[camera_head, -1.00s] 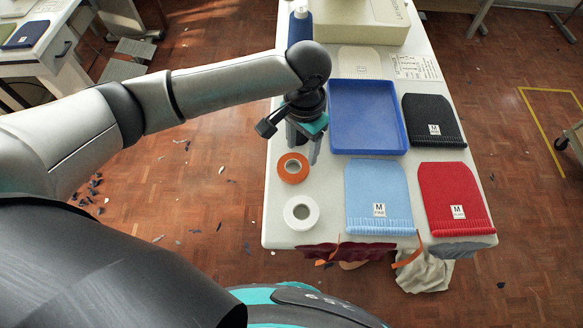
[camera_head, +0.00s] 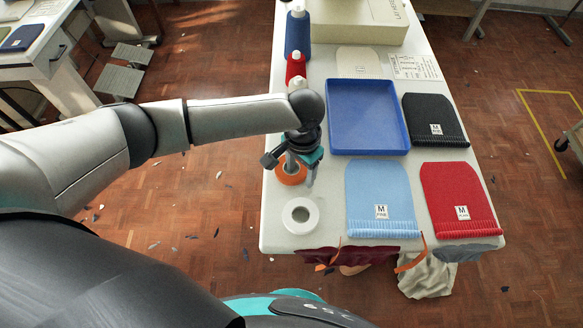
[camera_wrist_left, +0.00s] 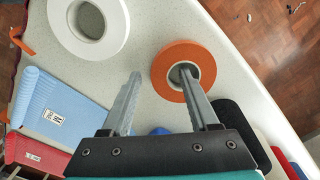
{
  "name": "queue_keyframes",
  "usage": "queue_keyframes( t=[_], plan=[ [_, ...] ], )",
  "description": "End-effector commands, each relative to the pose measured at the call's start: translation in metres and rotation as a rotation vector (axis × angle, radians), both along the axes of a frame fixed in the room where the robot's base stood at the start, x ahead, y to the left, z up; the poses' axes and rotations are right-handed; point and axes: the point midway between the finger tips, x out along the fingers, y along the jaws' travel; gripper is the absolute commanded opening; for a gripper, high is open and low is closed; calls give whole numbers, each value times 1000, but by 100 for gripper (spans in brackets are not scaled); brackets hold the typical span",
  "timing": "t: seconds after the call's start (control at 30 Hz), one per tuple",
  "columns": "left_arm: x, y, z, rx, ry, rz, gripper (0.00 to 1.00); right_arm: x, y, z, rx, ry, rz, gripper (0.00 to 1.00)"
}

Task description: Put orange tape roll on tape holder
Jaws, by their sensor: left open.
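The orange tape roll (camera_head: 284,179) lies flat on the white table near its left edge, partly hidden by my left gripper (camera_head: 300,179) in the head view. In the left wrist view the orange tape roll (camera_wrist_left: 161,72) shows almost whole. My left gripper (camera_wrist_left: 160,73) is open and empty. One finger's tip appears over or in the roll's hole; the other finger is outside the ring. I cannot tell how deep the fingertip is. I cannot make out a tape holder in these views. My right gripper is not in view.
A white tape roll (camera_head: 300,229) lies in front. A blue tray (camera_head: 367,116), light blue (camera_head: 378,190), red (camera_head: 455,190) and black (camera_head: 430,112) knit pieces lie to the right. Red (camera_head: 295,68) and blue (camera_head: 298,38) thread cones stand behind. The table's left edge is close.

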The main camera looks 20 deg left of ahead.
Motion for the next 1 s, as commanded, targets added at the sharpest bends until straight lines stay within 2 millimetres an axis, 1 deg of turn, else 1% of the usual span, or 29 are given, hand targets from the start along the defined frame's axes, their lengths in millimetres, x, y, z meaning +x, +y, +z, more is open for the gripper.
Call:
queue_keyframes(
  t=[0.07,0.6,1.0],
  plan=[
    [0,0,0,0,0,0,60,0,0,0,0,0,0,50],
    [0,0,1,0,0,0,0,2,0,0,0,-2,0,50],
    [0,0,1,1,0,0,0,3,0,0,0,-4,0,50]
  ],
)
